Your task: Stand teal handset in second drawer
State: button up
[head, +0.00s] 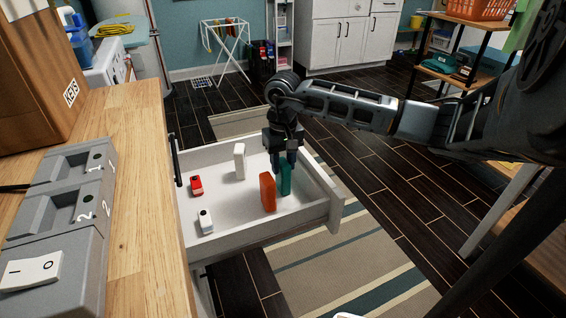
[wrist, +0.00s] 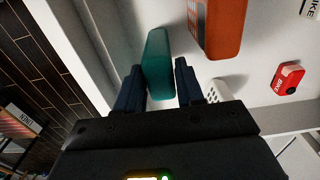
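The teal handset (head: 285,179) stands upright inside the open white drawer (head: 322,212), near its right side in the head view. My gripper (head: 284,157) points down from above, with its fingers at the handset's upper part. In the wrist view the teal handset (wrist: 158,62) lies between my two fingers (wrist: 161,82), one close against each side, so my gripper looks shut on it. The handset's lower end seems to be at the drawer floor; whether it touches is hard to tell. An orange handset (head: 268,193) stands upright just left of it.
The drawer also holds a white upright handset (head: 239,161), a red fob (head: 196,185) and a white fob (head: 205,221). A wooden counter (head: 135,190) with a grey numbered unit (head: 85,205) borders the left. A striped rug (head: 345,265) lies right of the drawer.

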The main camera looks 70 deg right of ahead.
jog(key=o, duration=0.4)
jog(key=shift+r, duration=0.1)
notch_tip(320, 180, up, 12)
jog(key=shift+p, duration=0.35)
jog(key=shift+r, duration=0.1)
